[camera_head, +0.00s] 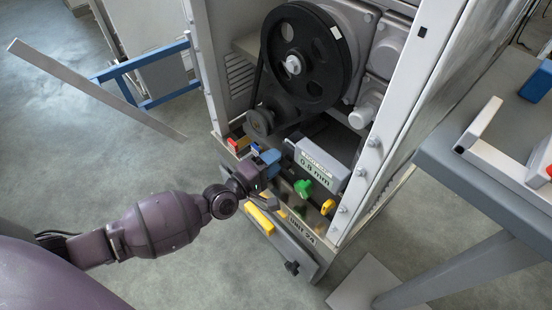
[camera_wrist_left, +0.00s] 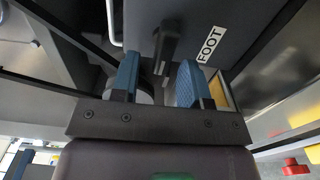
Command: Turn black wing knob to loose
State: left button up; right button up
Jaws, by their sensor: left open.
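A black wing knob (camera_wrist_left: 166,42) shows in the left wrist view on a dark grey panel beside a white FOOT label (camera_wrist_left: 211,44). My left gripper (camera_wrist_left: 160,68) is open, with its blue-padded fingers on either side of the knob's lower end in that picture; I cannot tell if they touch it. In the head view my left gripper (camera_head: 268,164) reaches into the lower front of the machine, and its wrist hides what lies behind it. Another black knob (camera_head: 291,267) sits low on the front rail, apart from the gripper. My right gripper is not in view.
Green (camera_head: 303,188) and yellow (camera_head: 327,207) knobs sit right of the gripper, below a grey box marked 0.8 mm (camera_head: 322,164). A red knob (camera_head: 233,144) is to its left. A large black pulley (camera_head: 305,57) is above. A grey bench (camera_head: 480,170) stands at right.

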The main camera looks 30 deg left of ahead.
pick_arm(q)
jog(key=p+v, duration=0.1)
jog(key=v, duration=0.8)
jog(key=shift+s, duration=0.3)
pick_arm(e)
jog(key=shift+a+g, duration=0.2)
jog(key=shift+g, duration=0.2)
pick_arm(q)
jog(key=shift+r, duration=0.15)
